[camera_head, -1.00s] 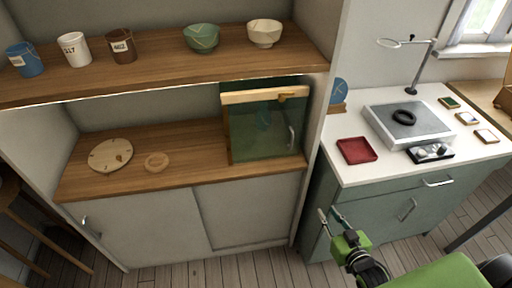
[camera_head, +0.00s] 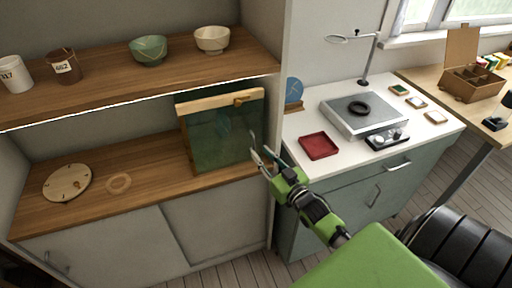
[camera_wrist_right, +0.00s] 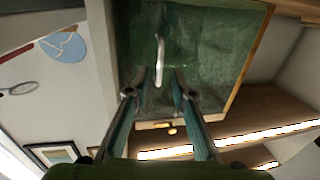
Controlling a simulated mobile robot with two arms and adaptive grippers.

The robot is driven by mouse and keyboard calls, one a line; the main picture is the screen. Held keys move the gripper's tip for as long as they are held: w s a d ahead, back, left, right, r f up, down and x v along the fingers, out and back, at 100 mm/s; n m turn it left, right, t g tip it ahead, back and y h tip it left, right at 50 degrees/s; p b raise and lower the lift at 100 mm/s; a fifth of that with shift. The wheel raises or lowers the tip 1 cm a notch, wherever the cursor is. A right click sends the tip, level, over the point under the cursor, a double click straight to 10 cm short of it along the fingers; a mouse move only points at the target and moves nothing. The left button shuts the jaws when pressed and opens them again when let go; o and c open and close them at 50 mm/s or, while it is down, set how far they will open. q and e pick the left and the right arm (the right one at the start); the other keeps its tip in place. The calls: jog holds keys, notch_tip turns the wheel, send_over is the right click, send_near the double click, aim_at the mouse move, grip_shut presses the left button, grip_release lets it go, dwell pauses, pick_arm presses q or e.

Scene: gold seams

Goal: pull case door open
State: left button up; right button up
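The display case (camera_head: 222,130) stands on the wooden shelf, with a light wood top strip (camera_head: 222,106) and a dark green, see-through door. Its door looks shut. The pale metal door handle (camera_head: 252,140) is at the door's right side; it also shows in the right wrist view (camera_wrist_right: 161,56). My right gripper (camera_head: 262,155) is open in front of the handle, with its fingertips apart. In the right wrist view the gripper (camera_wrist_right: 159,78) points at the door, and the handle's lower end appears between the fingertips. I cannot tell whether they touch it. My left gripper is not in view.
The shelf post (camera_head: 285,50) stands close to the right of the case. A red tray (camera_head: 318,146) lies on the white counter. Bowls and cups stand on the upper shelf.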

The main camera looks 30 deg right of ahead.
aim_at(254, 146)
jog(key=shift+w+d, duration=0.1)
jog(key=shift+w, duration=1.95)
grip_shut()
